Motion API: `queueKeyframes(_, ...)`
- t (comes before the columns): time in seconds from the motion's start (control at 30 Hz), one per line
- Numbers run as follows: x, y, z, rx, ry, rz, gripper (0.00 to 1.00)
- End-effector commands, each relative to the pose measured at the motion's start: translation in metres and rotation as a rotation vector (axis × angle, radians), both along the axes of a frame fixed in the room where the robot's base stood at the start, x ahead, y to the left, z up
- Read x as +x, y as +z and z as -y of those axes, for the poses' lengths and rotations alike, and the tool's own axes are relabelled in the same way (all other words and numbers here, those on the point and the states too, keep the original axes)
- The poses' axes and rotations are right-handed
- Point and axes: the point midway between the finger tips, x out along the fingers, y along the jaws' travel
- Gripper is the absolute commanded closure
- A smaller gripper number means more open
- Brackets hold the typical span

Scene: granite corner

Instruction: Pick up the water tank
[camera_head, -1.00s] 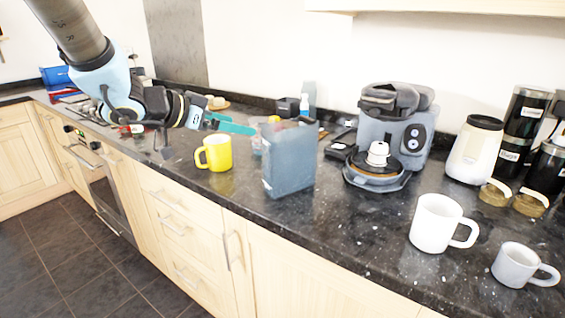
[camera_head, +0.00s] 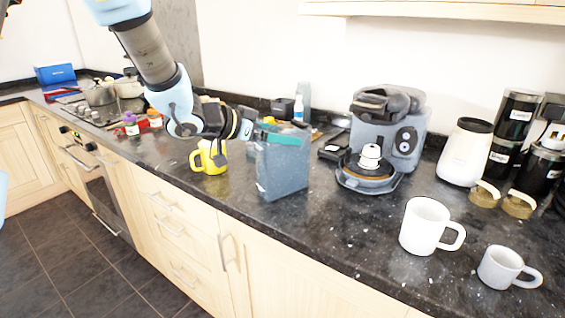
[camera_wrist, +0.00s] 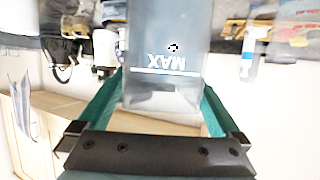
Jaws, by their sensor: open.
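The water tank (camera_head: 283,168) is a translucent grey-blue box standing upright on the dark granite counter, left of the coffee machine. In the wrist view the tank (camera_wrist: 168,50), with an upside-down MAX mark, lies ahead and between the teal fingers. My gripper (camera_head: 274,135) is at the upper part of the tank in the head view. In the wrist view my gripper (camera_wrist: 163,95) is open, one finger on each side of the tank's end. I cannot tell whether either finger touches it.
A yellow mug (camera_head: 209,157) stands just left of the tank, close under my wrist. The grey coffee machine (camera_head: 388,135) stands to the right. A white mug (camera_head: 427,226) and a smaller mug (camera_head: 502,267) are near the front right. The counter's front edge is close to the tank.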

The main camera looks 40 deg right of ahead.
Motion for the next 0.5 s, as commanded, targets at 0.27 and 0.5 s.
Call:
queueKeyframes(0.27, -0.0011, -0.0044, 0.0089, 0.0, 0.001, 0.002, 0.0)
queueKeyframes(0.5, -0.0011, -0.0044, 0.0086, 0.0, 0.001, 0.002, 0.19)
